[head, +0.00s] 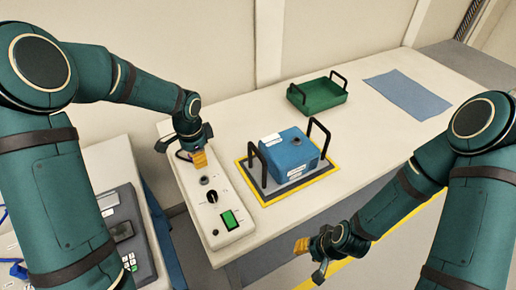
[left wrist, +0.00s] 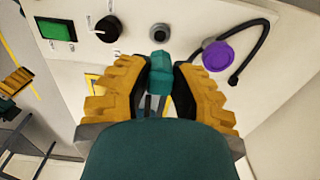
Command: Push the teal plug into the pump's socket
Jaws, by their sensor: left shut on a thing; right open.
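The teal plug (left wrist: 159,68) is between the yellow fingers of my left gripper (left wrist: 160,88), which is shut on it. In the left wrist view a round grey socket (left wrist: 160,33) on a white panel lies just beyond the plug's tip, with a small gap showing in the picture. In the head view my left gripper (head: 200,160) is over the far end of the white unit (head: 198,212), close to the socket (head: 204,180), and hides the plug. My right gripper (head: 311,258) is open and empty, off the table's front edge.
A purple round connector (left wrist: 217,56) with a black cable is right of the socket; a black knob (left wrist: 107,29) and green display (left wrist: 57,30) are left.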

